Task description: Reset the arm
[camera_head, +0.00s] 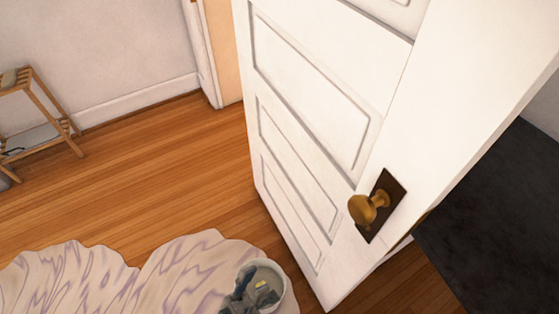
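My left gripper (238,300) shows in part at the bottom of the head view, as dark grey parts at a white rounded arm link. The picture's lower edge cuts it off, and its fingertips are not clear. It appears in front of the pale rug, apart in the picture from the door's knob. I cannot tell whether it is open or shut, and no held thing is visible. My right gripper is not in view.
A white panelled door (310,90) with a brass knob (366,208) stands ajar on the right. A dark surface (500,220) lies beyond it. A pale wavy-patterned rug (70,280) covers the lower left. A wooden shelf (50,110) stands far left. The wood floor (170,160) between is clear.

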